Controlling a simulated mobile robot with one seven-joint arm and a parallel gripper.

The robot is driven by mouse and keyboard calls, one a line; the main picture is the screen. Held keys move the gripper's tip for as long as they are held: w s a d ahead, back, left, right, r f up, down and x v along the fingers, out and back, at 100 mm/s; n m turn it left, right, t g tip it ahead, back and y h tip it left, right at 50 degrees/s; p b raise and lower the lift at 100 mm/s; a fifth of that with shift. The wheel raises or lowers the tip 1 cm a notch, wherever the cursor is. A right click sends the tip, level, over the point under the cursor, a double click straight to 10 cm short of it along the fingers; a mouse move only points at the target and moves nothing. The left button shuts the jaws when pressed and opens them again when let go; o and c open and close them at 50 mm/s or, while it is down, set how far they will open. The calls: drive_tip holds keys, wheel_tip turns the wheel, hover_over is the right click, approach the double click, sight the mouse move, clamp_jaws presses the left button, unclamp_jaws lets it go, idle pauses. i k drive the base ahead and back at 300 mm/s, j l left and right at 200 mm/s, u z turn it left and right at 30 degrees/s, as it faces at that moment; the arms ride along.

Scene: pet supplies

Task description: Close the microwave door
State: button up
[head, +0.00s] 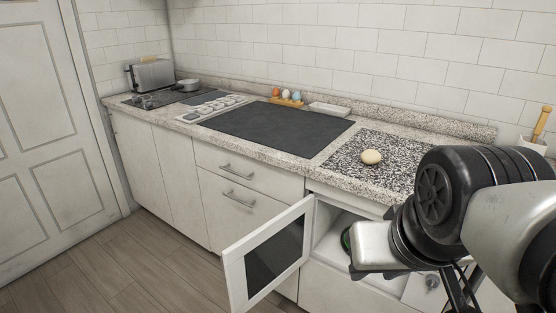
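The microwave (327,246) is built in below the counter, at the lower middle of the head view. Its white door (234,272) with a dark window stands open, swung out to the left into the room. Part of a green round thing (346,239) shows at the opening, partly behind my arm. My arm covers the right side of the microwave. My gripper (460,290) is low at the right, to the right of the open door and apart from it. Its fingertips are cut off or hidden, so I cannot tell whether it is open or shut.
The speckled counter (335,179) runs along the tiled wall. It holds a pale round thing (371,157), a dark cooktop (275,127), a wooden egg holder (287,101), a toaster (152,75) and a pan (188,85). The wooden floor (120,270) left of the door is clear.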

sight(255, 265)
drive_tip(key=k+z, duration=0.35)
drive_tip(key=k+l+z, duration=0.1)
drive_tip(key=z, duration=0.2)
drive_tip(key=j+z, duration=0.25)
drive_tip(key=z, duration=0.25)
drive_tip(key=j+z, duration=0.3)
drive_tip(key=z, duration=0.2)
drive_tip(key=k+j, duration=0.1)
drive_tip(key=j, duration=1.4)
drive_tip(key=k+j, duration=0.15)
drive_tip(key=j, duration=0.6)
drive_tip(key=k+j, duration=0.1)
drive_tip(key=j, duration=0.65)
drive_tip(key=j+z, duration=0.1)
drive_tip(key=j, duration=0.2)
drive_tip(key=i, duration=0.05)
